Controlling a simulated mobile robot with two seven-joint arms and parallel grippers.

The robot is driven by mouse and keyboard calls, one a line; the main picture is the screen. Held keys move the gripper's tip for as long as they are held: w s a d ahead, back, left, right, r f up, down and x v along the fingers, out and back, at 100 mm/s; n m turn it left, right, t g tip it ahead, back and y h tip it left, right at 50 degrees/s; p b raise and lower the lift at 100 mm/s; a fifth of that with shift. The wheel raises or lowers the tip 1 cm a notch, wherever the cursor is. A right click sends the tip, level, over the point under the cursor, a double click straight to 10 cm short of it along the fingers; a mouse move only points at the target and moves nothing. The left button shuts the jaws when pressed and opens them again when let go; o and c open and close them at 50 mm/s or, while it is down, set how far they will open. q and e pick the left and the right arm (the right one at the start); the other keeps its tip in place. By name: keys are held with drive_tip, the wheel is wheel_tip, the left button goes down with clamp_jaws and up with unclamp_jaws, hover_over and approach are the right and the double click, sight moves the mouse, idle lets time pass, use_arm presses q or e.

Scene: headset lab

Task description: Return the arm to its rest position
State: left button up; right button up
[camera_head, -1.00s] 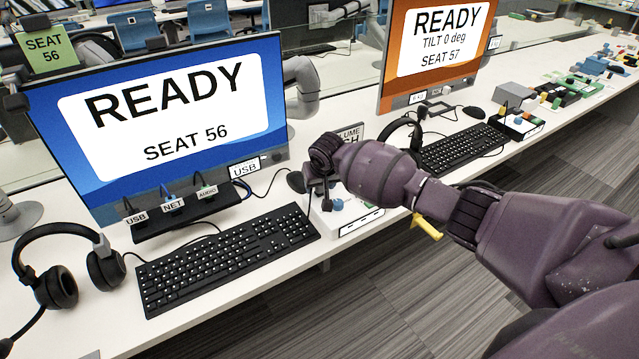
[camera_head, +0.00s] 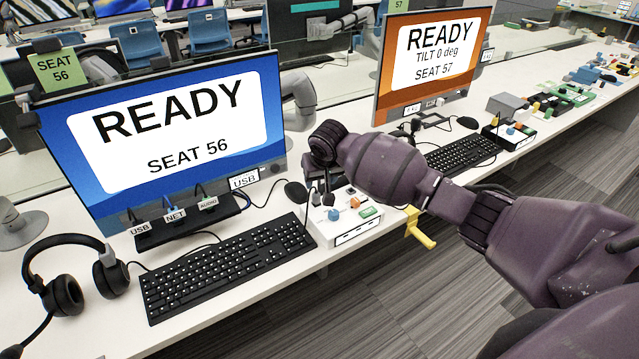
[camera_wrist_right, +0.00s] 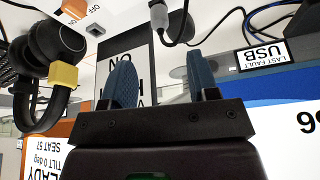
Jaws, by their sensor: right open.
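My right arm (camera_head: 400,175) comes in from the lower right and reaches over the desk at seat 56. My right gripper (camera_head: 318,186) is at its far end, small and partly hidden in the head view, near the white control box (camera_head: 350,228). In the wrist view my right gripper (camera_wrist_right: 161,82) shows two blue fingers spread apart, with nothing held between them. Beyond them is a dark-edged sign (camera_wrist_right: 140,65), partly covered by the fingers. My left gripper is not in view.
The seat 56 monitor (camera_head: 190,200) and keyboard (camera_head: 225,265) are left of the gripper; a headset (camera_head: 75,285) lies farther left. The seat 57 monitor (camera_head: 395,95) stands behind the arm. A yellow handle (camera_head: 420,232) sticks out at the desk's front edge. The floor (camera_head: 430,300) in front is clear.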

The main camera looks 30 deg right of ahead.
drive_tip(key=shift+s+r, duration=0.25)
drive_tip(key=shift+r, duration=0.2)
idle(0.3)
drive_tip(key=w+a+r+n+t+y, duration=0.3)
drive_tip(key=w+a+r+n+t, duration=0.1)
drive_tip(key=a+r+n+t, duration=0.25)
drive_tip(key=s+d+f+m, duration=0.1)
drive_tip(key=s+f, duration=0.6)
drive_tip(key=s, duration=0.6)
drive_tip(key=s+f+m+h, duration=0.1)
drive_tip(key=s+f, duration=0.7)
drive_tip(key=s, duration=0.5)
drive_tip(key=s+d+f+m+h, duration=0.1)
drive_tip(key=s+f, duration=0.7)
drive_tip(key=s, duration=0.6)
drive_tip(key=shift+d+f, duration=0.2)
drive_tip(key=shift+d, duration=0.1)
